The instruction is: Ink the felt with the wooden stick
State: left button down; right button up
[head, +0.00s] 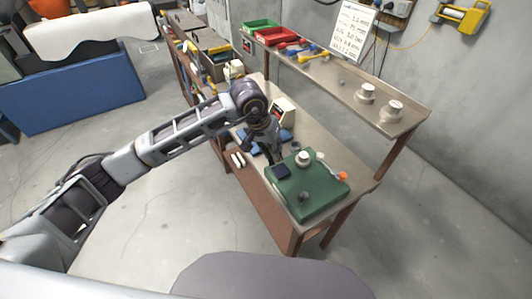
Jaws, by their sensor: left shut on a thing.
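My left gripper (273,157) points down over the workbench, at the left back edge of the green mat (322,196). It is shut on a slim thing, most likely the wooden stick, which is too small and dark to make out. A dark square pad (280,171), perhaps the felt, lies on the mat just below the fingertips; I cannot tell whether anything touches it. A pale spool (303,158) stands on the mat to the right of the gripper. A dark round piece (303,197) sits near the mat's front. My right gripper is out of view.
An orange-ended item (342,176) lies at the mat's right edge. Two white pieces (238,160) lie at the bench's left edge. A cream device (284,110) stands behind the gripper. The raised shelf (340,84) holds bins and two spools (391,111).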

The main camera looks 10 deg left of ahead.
pick_arm(q)
jog(key=shift+d+r, duration=0.75)
jog(key=shift+r, duration=0.2)
jog(key=shift+f, duration=0.15)
jog(key=shift+a+f, duration=0.1)
jog(key=shift+f, duration=2.75)
jog(key=shift+f, duration=0.2)
